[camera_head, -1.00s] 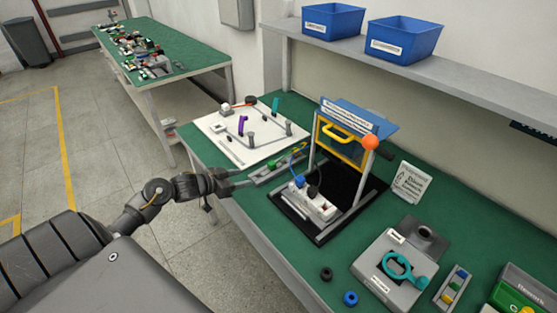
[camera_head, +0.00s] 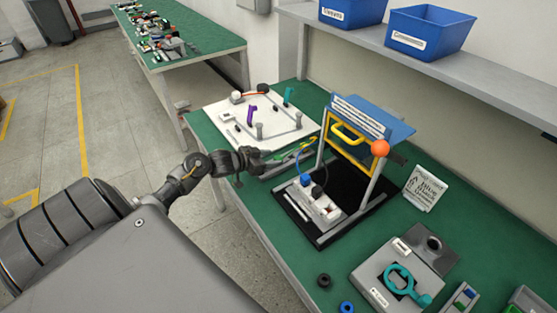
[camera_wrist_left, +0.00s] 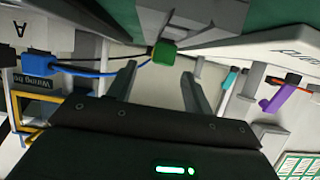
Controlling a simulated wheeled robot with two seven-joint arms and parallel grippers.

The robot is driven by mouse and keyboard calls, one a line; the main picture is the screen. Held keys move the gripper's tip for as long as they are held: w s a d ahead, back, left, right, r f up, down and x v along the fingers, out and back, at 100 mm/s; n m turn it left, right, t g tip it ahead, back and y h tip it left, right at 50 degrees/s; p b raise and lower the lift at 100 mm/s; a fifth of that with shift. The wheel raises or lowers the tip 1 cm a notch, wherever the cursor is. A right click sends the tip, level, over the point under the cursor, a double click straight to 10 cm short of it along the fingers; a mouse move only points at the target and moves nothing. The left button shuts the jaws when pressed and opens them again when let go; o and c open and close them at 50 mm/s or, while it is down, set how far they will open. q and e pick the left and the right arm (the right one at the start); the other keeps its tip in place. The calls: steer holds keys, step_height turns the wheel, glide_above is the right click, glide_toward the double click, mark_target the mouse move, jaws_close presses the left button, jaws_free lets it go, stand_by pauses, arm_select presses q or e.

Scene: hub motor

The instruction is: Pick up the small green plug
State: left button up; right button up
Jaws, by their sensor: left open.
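The small green plug (camera_wrist_left: 163,53) lies just beyond and between my left fingertips in the left wrist view, with a dark cable running up to it. In the head view, green (camera_head: 283,156) shows at the grey holder close to the white board, partly hidden by my gripper. My left gripper (camera_wrist_left: 159,70) is open, with its two fingers apart and nothing between them. It also shows in the head view (camera_head: 266,163), low at the near edge of the green bench. My right gripper is not in view.
The white board (camera_head: 258,138) with pegs and a purple part (camera_head: 251,115) stands beyond the gripper.

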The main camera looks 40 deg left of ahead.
mark_target(279, 157)
arm_select(q)
steer(key=shift+p+x, duration=0.55)
steer(key=shift+x, duration=2)
steer(key=shift+a, duration=0.15)
steer(key=shift+c, duration=0.4)
steer(key=c, duration=1)
